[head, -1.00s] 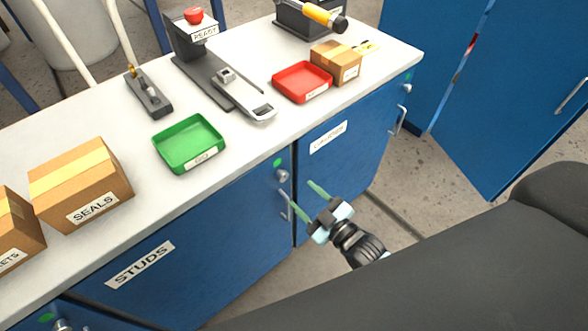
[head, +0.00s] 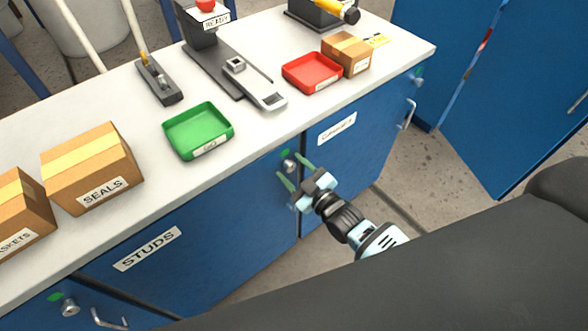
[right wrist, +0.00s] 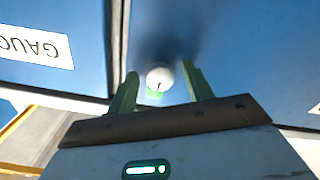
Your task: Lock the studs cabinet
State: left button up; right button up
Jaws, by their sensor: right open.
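The studs cabinet (head: 205,235) is the blue door under the bench, with a white STUDS label (head: 146,248). Its door looks shut. A round silver lock knob (head: 290,166) sits at the door's upper right corner, with a green mark (head: 285,153) beside it. My right gripper (head: 289,164) is open, its green fingers pointing at the knob, one on each side. In the right wrist view the knob (right wrist: 160,78) shows between the two fingers, with a gap on both sides. The door's handle is hidden behind my gripper. My left gripper is not in view.
A second cabinet door with a white label (head: 337,129) adjoins on the right. The white bench top (head: 258,135) holds a green tray (head: 199,131), a red tray (head: 312,73), a SEALS box (head: 92,168) and other items. Another knob and handle are at lower left.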

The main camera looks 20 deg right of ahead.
jog(key=c, duration=1)
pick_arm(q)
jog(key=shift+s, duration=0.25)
